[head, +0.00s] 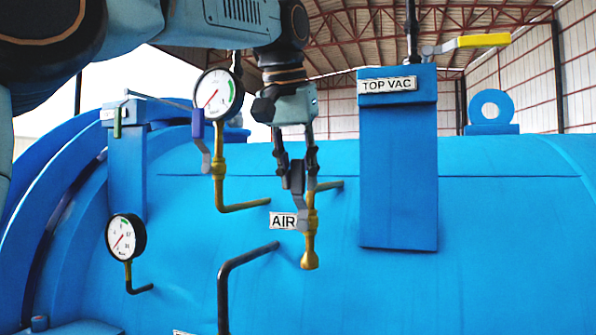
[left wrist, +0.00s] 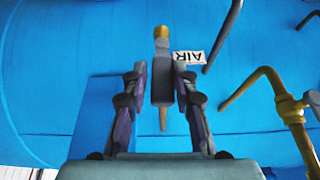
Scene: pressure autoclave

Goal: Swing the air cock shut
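The air cock (head: 310,240) is a brass fitting with a grey lever, beside the AIR label (head: 283,220) on the blue vessel. My left gripper (head: 299,172) reaches down from above to the cock's upper part. In the left wrist view, the grey lever (left wrist: 162,85) stands between the two fingers of my left gripper (left wrist: 161,80), with brass showing at both ends. The fingers are apart on either side of it. A narrow gap shows on the left; contact on the right is unclear. My right gripper is not in view.
A pressure gauge (head: 218,94) on a brass pipe with a blue-handled valve stands left of my gripper. A lower gauge (head: 126,237) is farther left. The TOP VAC post (head: 398,170) with a yellow-handled valve (head: 483,40) is to the right.

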